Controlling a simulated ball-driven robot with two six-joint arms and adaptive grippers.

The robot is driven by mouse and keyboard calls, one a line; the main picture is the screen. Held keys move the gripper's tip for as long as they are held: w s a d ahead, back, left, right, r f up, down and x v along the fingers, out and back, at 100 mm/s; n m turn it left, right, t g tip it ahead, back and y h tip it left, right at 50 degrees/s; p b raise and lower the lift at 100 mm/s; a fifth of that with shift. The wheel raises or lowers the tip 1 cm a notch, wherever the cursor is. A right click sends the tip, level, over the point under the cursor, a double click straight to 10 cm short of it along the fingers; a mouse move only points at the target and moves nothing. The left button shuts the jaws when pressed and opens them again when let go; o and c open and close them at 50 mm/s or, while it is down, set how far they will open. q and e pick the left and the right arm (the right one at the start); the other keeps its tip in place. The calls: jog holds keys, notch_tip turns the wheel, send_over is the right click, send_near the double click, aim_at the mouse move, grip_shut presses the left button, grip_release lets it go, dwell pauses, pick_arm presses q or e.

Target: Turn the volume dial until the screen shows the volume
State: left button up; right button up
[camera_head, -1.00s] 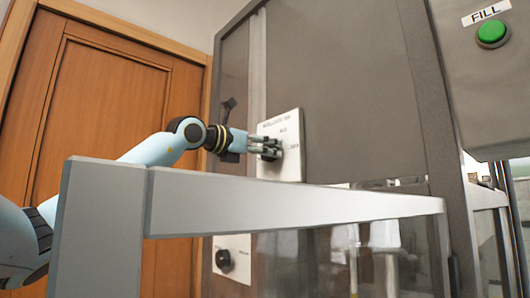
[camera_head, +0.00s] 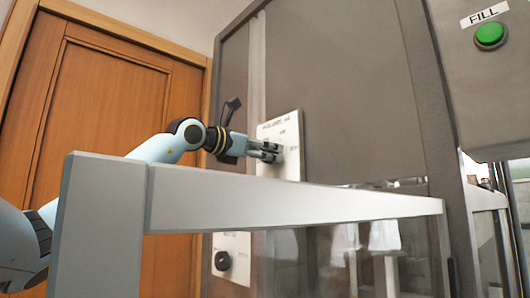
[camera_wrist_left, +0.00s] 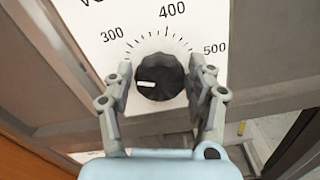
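The volume dial (camera_wrist_left: 159,78) is a black ribbed knob with a white pointer mark, which points left and slightly down in the left wrist view. It sits on a white panel (camera_wrist_left: 95,18) with a printed scale reading 300, 400 and 500. My left gripper (camera_wrist_left: 161,70) straddles the dial, one finger on each side, with narrow gaps visible; it looks open. In the head view the left gripper (camera_head: 277,152) is at the panel (camera_head: 291,168), and its fingers mostly hide the dial. No screen with a volume reading is in view. My right gripper is not in view.
A grey metal rail (camera_head: 290,199) crosses in front of the left arm. A lower white panel (camera_head: 240,242) carries another black knob (camera_head: 222,261). A green FILL button (camera_head: 491,35) is on a grey box at upper right. A wooden door (camera_head: 110,110) stands at left.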

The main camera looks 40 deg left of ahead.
aim_at(276, 118)
pick_arm(q)
jog(key=shift+o, duration=1.1)
jog(key=shift+r, duration=0.1)
notch_tip(276, 118, up, 10)
jog(key=shift+f, duration=0.1)
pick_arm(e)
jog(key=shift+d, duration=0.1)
pick_arm(q)
jog(key=shift+f, duration=0.1)
